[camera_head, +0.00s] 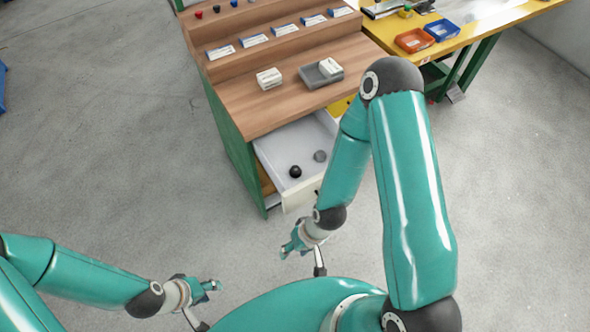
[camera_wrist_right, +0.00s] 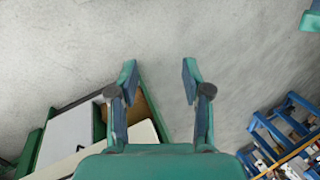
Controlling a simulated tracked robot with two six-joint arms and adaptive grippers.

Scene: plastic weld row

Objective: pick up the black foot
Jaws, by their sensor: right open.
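The black foot (camera_head: 295,171) looks like a small dark round piece. It lies inside the open white drawer (camera_head: 270,150) of the wooden bench, next to a grey round piece (camera_head: 320,156). My right gripper (camera_head: 290,248) is in front of and below the drawer, apart from it, open and empty. In the right wrist view the two fingers (camera_wrist_right: 158,80) stand apart with bare floor between them; the foot is not seen there. My left gripper (camera_head: 214,287) is low at the left, far from the drawer; its finger opening is too small to tell.
The wooden bench top (camera_head: 290,98) holds a white block (camera_head: 269,78) and a grey box (camera_head: 318,76) with a white block on it. A yellow table (camera_head: 470,32) with an orange tray (camera_head: 415,41) and a blue tray (camera_head: 441,30) stands at right. Floor left of the bench is clear.

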